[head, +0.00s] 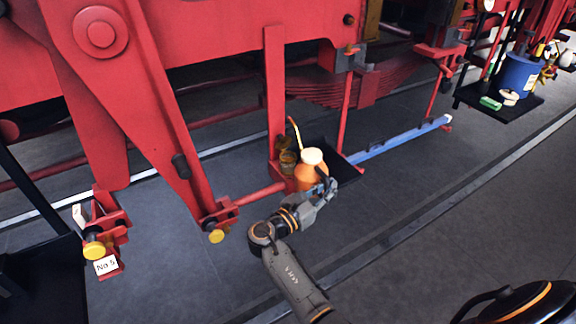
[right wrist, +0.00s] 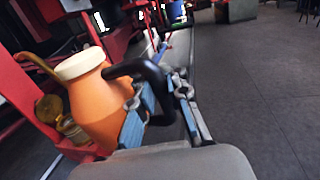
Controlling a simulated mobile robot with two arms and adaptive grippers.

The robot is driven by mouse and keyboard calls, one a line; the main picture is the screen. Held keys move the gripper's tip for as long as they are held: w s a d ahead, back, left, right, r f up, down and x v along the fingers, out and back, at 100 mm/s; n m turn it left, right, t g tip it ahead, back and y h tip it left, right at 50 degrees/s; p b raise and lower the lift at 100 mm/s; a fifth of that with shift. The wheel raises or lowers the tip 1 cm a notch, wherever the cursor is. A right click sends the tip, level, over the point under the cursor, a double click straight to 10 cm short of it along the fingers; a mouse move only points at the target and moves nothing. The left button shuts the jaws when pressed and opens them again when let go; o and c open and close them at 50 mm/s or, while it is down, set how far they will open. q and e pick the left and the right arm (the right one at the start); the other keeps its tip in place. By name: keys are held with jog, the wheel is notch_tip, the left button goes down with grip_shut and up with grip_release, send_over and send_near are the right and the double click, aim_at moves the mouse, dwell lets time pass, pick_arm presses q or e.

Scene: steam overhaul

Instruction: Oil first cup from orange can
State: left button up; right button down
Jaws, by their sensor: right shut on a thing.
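The orange can (head: 311,172) has a cream top, a thin curved spout and a black handle. My right gripper (head: 325,190) is shut on this handle, and the can looks roughly upright. In the right wrist view the can (right wrist: 98,108) sits left of my fingers (right wrist: 160,105). A brass cup (head: 288,160) stands just left of the can, below the spout. In the right wrist view two brass cups (right wrist: 50,108) show behind the can, partly hidden by it. I cannot tell whether the spout tip is over a cup. My left gripper is not in view.
Red rods and frames surround the can; a dark tray (head: 345,172) lies behind it. Yellow caps (head: 94,250) sit on red joints at left, by a "No 5" label (head: 106,265). A blue bar (head: 400,138) extends right. A blue bucket (head: 518,74) stands far right. Open floor lies right.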

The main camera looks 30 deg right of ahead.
jog(key=s+r+p, duration=0.2)
jog(key=s+p, duration=0.7)
jog(key=s, duration=0.1)
jog(key=shift+d, duration=0.4)
dwell(0.4)
